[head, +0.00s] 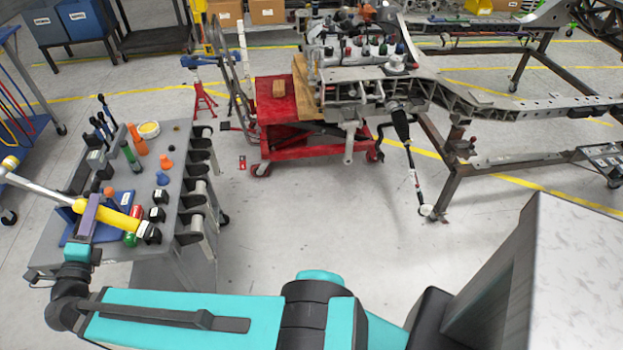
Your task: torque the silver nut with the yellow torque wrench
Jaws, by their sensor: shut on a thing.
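My gripper (87,215) is at the left, over the grey tool cart. It is shut on the yellow torque wrench (118,218), around its yellow handle near the silver shaft. The wrench lies slantwise, with its silver shaft and yellow-ended head reaching to the upper left and its black-ended grip to the lower right. The chassis (480,98) is at the upper right, well away from my gripper. I cannot make out the silver nut at this size.
The grey tool cart (185,180) holds several coloured sockets, bottles and upright tools around the wrench. A red lift cart (272,110) stands beside the chassis. A black-and-silver tool (408,150) hangs down from the chassis. Bare floor (310,220) lies between the tool cart and chassis.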

